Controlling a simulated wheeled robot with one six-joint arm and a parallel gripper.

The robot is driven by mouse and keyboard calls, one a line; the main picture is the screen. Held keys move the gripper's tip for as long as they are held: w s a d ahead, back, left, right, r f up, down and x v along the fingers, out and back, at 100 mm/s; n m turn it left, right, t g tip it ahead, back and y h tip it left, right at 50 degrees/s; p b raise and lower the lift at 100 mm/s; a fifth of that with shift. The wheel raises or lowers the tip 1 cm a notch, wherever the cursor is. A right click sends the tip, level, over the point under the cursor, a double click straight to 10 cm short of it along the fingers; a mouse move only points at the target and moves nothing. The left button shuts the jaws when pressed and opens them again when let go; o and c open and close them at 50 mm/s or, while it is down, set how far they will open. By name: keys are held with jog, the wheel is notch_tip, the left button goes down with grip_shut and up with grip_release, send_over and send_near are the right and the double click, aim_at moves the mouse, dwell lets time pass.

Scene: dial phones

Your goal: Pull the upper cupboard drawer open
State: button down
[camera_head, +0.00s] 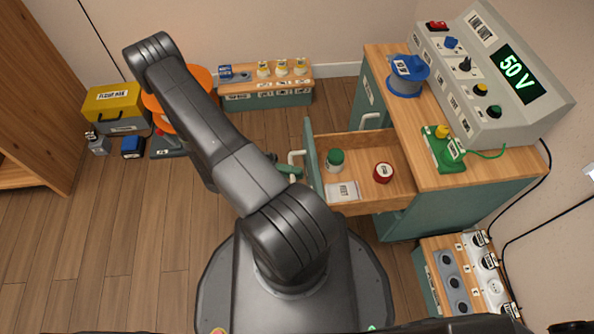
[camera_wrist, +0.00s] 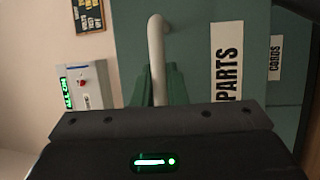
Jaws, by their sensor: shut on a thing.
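The upper drawer (camera_head: 342,149) of the cupboard (camera_head: 420,215) stands well out from the cabinet body, and its inside shows. Its green front, labelled PARTS, fills much of the wrist view (camera_wrist: 190,60). The white bar handle (camera_head: 294,157) is on that front and shows upright in the wrist view (camera_wrist: 156,35). My gripper (camera_wrist: 158,85) has its green fingers on both sides of the handle and is shut on it. In the head view my gripper (camera_head: 291,170) is partly hidden behind my arm.
The drawer holds a green item (camera_head: 335,160), a red item (camera_head: 383,172) and a white card (camera_head: 343,191).

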jog(key=shift+w, duration=0.1)
jog(key=c, duration=1.5)
grip_release()
jog(key=shift+o, duration=0.2)
jog(key=shift+a, duration=0.1)
jog(key=p+v, duration=0.2)
jog(key=v, duration=1.1)
jog(key=shift+w+a, duration=0.15)
jog(key=shift+a, duration=0.15)
jog(key=shift+d, duration=0.15)
jog(key=b+x, duration=0.2)
jog(key=x, duration=1.2)
jog(key=shift+f, duration=0.1)
